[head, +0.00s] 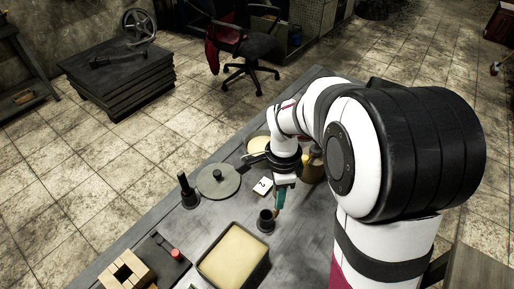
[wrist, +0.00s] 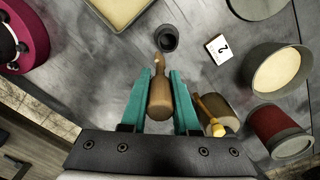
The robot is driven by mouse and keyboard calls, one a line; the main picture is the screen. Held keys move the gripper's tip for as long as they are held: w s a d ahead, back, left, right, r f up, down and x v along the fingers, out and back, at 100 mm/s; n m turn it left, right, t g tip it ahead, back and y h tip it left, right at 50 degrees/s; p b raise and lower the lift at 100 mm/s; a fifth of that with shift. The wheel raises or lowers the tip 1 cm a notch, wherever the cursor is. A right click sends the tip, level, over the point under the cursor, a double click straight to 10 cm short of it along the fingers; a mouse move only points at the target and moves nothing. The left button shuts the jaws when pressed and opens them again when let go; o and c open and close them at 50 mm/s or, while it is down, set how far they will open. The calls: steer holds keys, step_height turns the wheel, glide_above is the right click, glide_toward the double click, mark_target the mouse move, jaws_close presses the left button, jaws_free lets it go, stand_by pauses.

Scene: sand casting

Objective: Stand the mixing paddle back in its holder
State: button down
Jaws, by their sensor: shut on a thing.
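The brown wooden mixing paddle (wrist: 160,98) is between the teal fingers of my gripper (wrist: 160,76), which is shut on it. Its narrow end points toward a small dark round cup (wrist: 167,39), which looks like the holder. In the wrist view the paddle's end shows just short of the cup's rim; I cannot tell their height difference. In the head view my gripper (head: 281,197) is pointing down, just behind and right of the cup (head: 266,220). The paddle is mostly hidden by the fingers there.
A sand-filled tray (head: 205,268) stands in front of the cup. A white card (head: 263,186) lies behind it. A grey-green disc (head: 218,183) and a dark stand with a handle (head: 188,191) are left. A mallet-like tool (wrist: 215,112) and red-brown pot (wrist: 277,130) stand near my gripper.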

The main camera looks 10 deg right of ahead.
step_height(320, 180, down, 6)
steer(key=w+a, duration=0.1)
steer(key=a, duration=0.1)
steer(key=shift+w+r, duration=0.15)
steer(key=shift+r, duration=0.1)
steer(key=shift+a, duration=0.1)
steer(key=c, duration=0.7)
jaws_free()
steer(key=shift+f, duration=0.15)
steer(key=shift+o, duration=0.2)
step_height(320, 180, up, 11)
steer(key=s+a+r+n+y, duration=0.1)
steer(key=s+n, duration=0.5)
steer(key=s, duration=0.5)
steer(key=s+a+r+n, duration=0.1)
steer(key=s+n, duration=0.5)
steer(key=s, duration=0.5)
steer(key=shift+s+r+y, duration=0.3)
steer(key=shift+y, duration=0.1)
